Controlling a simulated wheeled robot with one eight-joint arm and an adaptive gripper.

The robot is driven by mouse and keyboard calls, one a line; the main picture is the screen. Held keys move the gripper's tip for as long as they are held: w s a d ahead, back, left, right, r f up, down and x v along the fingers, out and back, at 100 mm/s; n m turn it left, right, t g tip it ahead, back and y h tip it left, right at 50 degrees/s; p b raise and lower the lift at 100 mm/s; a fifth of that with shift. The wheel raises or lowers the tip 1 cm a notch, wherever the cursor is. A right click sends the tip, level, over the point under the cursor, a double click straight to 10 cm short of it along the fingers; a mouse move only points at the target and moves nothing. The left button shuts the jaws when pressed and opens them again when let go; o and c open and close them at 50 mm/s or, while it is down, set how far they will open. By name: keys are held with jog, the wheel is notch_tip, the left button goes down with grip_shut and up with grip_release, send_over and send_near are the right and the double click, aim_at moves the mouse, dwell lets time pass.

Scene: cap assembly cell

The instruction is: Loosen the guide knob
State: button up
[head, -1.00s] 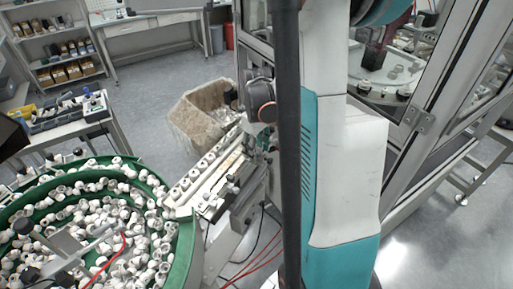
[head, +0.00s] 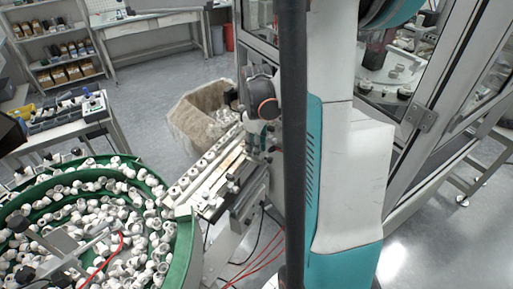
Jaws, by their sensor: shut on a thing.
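My gripper (head: 259,143) is at the far right end of the linear feed track (head: 212,172), below my dark wrist with an orange-rimmed disc. It is small and partly dark against the track hardware. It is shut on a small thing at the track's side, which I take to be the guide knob. The knob itself is hidden by the fingers. Several white caps sit in a row along the track. Small pale fittings (head: 233,187) stand on the track's near side.
A green bowl feeder (head: 183,238) full of white caps fills the lower left. A crate (head: 190,113) stands behind the track. A dark pole (head: 293,150) blocks part of the view. A glazed machine frame (head: 425,115) stands right. Red and black cables hang below the track.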

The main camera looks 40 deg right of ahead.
jog(key=o, duration=1.1)
jog(key=shift+r, duration=0.1)
notch_tip(320, 180, up, 12)
jog(key=shift+f, duration=0.1)
